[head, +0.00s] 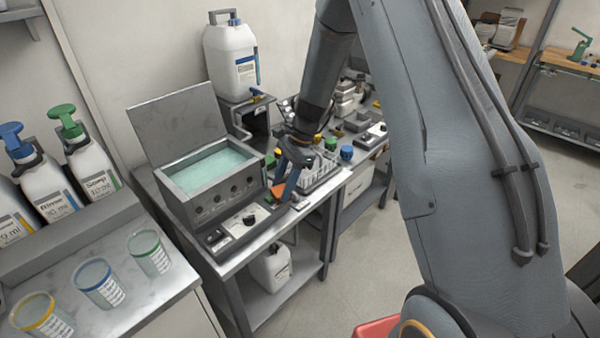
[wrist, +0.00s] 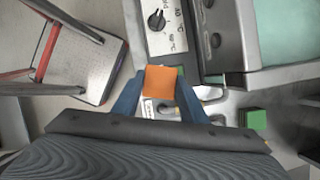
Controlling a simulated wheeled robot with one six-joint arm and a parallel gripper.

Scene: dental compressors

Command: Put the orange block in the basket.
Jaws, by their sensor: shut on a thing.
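My gripper (head: 281,186) is at the front edge of the metal bench, by the box with the knob. It is shut on the orange block (head: 278,192), which shows only in part in the head view. In the wrist view the orange block (wrist: 161,82) sits between the two blue fingers of my gripper (wrist: 160,90). It appears held above the bench surface. No basket can be made out for certain. A red edge (head: 377,328) shows at the bottom of the head view, mostly hidden by my arm.
An open bath with a raised lid (head: 178,110) stands on the bench (head: 245,258). A white rack (head: 320,172) is right of my gripper. A green block (wrist: 256,118) lies nearby. Several cups (head: 148,252) stand on the left counter. The floor (head: 375,245) between bench and arm is clear.

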